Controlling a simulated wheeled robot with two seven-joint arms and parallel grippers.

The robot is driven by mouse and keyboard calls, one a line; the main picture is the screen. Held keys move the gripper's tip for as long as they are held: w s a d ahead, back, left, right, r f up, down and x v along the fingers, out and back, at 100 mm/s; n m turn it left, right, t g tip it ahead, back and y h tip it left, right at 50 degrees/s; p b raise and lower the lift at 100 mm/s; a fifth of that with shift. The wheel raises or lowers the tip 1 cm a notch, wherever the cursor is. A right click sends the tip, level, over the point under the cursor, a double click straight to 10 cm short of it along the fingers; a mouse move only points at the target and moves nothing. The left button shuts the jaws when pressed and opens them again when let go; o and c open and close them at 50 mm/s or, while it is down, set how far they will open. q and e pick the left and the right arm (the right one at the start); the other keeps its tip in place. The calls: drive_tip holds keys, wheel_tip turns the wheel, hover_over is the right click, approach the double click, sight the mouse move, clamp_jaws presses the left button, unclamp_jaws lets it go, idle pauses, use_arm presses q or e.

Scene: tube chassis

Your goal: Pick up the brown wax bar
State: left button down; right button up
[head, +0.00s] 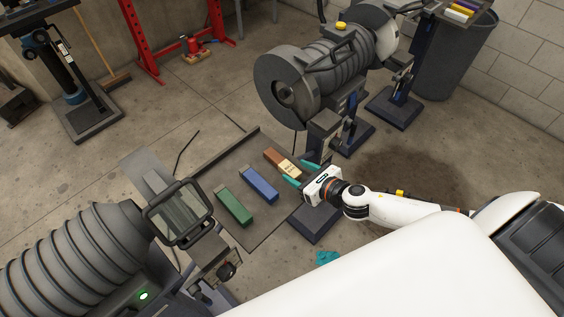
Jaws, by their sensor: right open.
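The brown wax bar (274,157) lies on a dark flat tray (262,229), with a pale cream section towards its right end. My right gripper (299,173) reaches in from the right, low over the tray's right side. Its two teal fingers are apart and open, with their tips close to the cream end of the bar. I cannot tell whether they touch it or straddle it. A blue bar (259,184) and a green bar (233,207) lie to the left of the brown one.
A large grey ribbed machine (328,72) stands behind the tray, and another ribbed body (75,262) is at lower left. A bin (455,60) and more coloured bars are at upper right. A small teal piece (327,257) shows below the tray; I cannot tell what it is.

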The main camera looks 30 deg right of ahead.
sight(288, 167)
drive_tip(key=p+x, duration=0.1)
drive_tip(key=x, duration=0.4)
drive_tip(key=shift+a+r, duration=0.1)
drive_tip(key=shift+r, duration=0.05)
drive_tip(key=c, duration=1.1)
